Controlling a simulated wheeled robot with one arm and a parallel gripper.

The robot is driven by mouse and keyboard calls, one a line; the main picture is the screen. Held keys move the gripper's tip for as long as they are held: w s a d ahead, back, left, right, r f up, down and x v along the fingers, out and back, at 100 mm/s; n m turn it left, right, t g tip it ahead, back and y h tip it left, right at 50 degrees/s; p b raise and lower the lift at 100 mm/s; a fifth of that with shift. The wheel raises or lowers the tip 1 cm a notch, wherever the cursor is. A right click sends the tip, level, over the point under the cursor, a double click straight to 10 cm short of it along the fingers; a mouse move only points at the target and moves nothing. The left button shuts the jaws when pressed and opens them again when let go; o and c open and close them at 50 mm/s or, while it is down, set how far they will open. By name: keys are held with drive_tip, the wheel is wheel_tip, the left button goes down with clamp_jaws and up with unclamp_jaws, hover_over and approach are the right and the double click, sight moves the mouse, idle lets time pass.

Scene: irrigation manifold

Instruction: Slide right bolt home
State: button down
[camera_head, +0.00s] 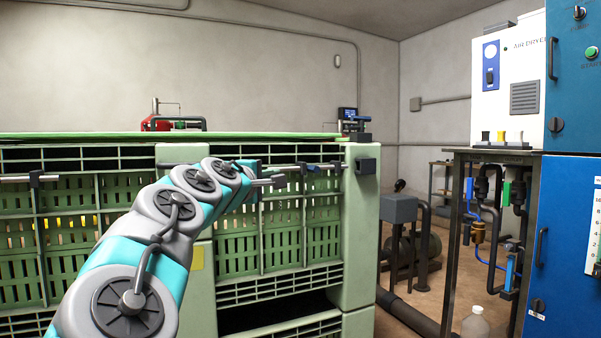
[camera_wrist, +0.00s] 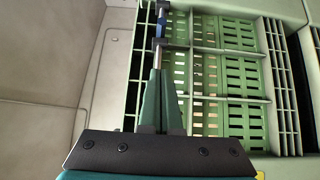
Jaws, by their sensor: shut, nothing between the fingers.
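The right bolt (camera_head: 325,166) is a silver rod with a blue section and dark pieces, lying level across the upper right front of the green slatted crate (camera_head: 362,230). A dark block (camera_head: 367,165) sits on the crate's right corner post, in line with the rod. My gripper (camera_head: 278,181) is shut and empty, pointing right near the left part of the bolt. In the wrist view the closed green fingers (camera_wrist: 158,80) end just short of the bolt's dark piece (camera_wrist: 168,43); contact is unclear. The blue section (camera_wrist: 161,28) shows beyond.
A left bolt (camera_head: 37,179) with a black piece lies on the crate's left side. Dark pipes and a grey box (camera_head: 399,208) stand right of the crate. A blue cabinet (camera_head: 568,240) and a piped metal stand (camera_head: 490,155) fill the far right.

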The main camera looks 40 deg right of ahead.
drive_tip(key=p, duration=0.1)
approach(310, 169)
drive_tip(key=w, duration=0.2)
drive_tip(key=w+d, duration=0.1)
drive_tip(key=w, duration=0.1)
drive_tip(key=shift+w+d, duration=0.15)
drive_tip(key=shift+w, duration=0.05)
drive_tip(key=d, duration=0.3)
drive_tip(key=shift+s+f+p, duration=0.1)
drive_tip(key=shift+s+p, duration=0.25)
drive_tip(key=shift+s, duration=0.05)
drive_tip(key=shift+s+d, duration=0.1)
drive_tip(key=shift+d, duration=0.25)
